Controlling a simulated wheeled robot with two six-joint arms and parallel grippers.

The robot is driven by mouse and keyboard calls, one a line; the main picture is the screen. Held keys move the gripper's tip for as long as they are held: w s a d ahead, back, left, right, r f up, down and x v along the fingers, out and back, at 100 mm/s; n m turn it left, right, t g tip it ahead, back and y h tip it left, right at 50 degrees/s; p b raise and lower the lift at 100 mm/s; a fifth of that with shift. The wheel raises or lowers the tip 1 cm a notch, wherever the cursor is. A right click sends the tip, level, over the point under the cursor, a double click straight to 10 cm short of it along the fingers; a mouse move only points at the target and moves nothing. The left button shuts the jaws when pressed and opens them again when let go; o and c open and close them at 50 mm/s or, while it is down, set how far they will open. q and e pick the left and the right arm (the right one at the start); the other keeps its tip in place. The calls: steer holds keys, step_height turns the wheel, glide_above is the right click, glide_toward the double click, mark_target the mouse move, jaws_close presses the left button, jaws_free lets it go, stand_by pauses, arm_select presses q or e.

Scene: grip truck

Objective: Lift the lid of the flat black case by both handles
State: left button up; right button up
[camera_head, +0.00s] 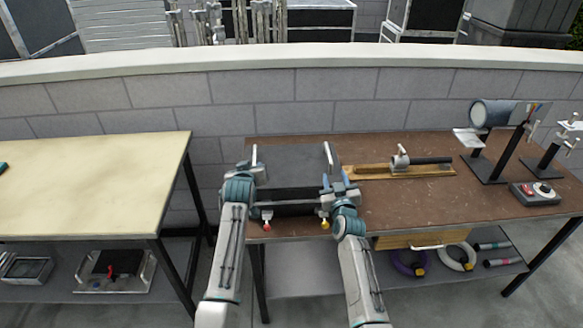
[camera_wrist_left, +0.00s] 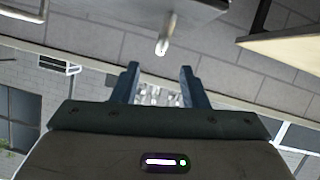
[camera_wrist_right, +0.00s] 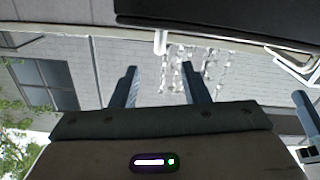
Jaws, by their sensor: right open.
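The flat black case (camera_head: 290,196) lies at the left end of the brown workbench, with a greyer upper surface behind its dark front part. A pale handle (camera_head: 254,155) stands at its left side and another handle (camera_head: 329,155) at its right. My left gripper (camera_head: 246,168) is open by the left handle, which shows just beyond the fingertips in the left wrist view (camera_wrist_left: 162,46). My right gripper (camera_head: 335,181) is open by the right handle, which shows beyond its fingertips in the right wrist view (camera_wrist_right: 160,42). Both grippers look empty. My wrists partly hide the case's sides.
A wooden board with a black-handled tool (camera_head: 430,160) lies right of the case. A cylinder on a stand (camera_head: 492,115) and a control box (camera_head: 535,193) are farther right. A pale table (camera_head: 90,180) stands left across a gap. A low wall (camera_head: 290,85) runs behind.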

mark_target(255, 159)
arm_select(q)
steer(key=shift+x, duration=5.45)
arm_select(e)
steer(key=shift+w+a+f, duration=0.1)
steer(key=shift+w+a, duration=0.05)
steer(key=shift+w, duration=1.65)
steer(key=shift+w+a+r, duration=0.1)
steer(key=shift+w+a, duration=0.05)
steer(key=shift+w, duration=1.7)
steer(key=shift+w+a+f, duration=0.1)
steer(key=shift+w+a, duration=0.05)
steer(key=shift+w, duration=1.65)
arm_select(q)
jaws_close()
arm_select(e)
jaws_close()
arm_select(q)
steer(key=shift+r, duration=0.1)
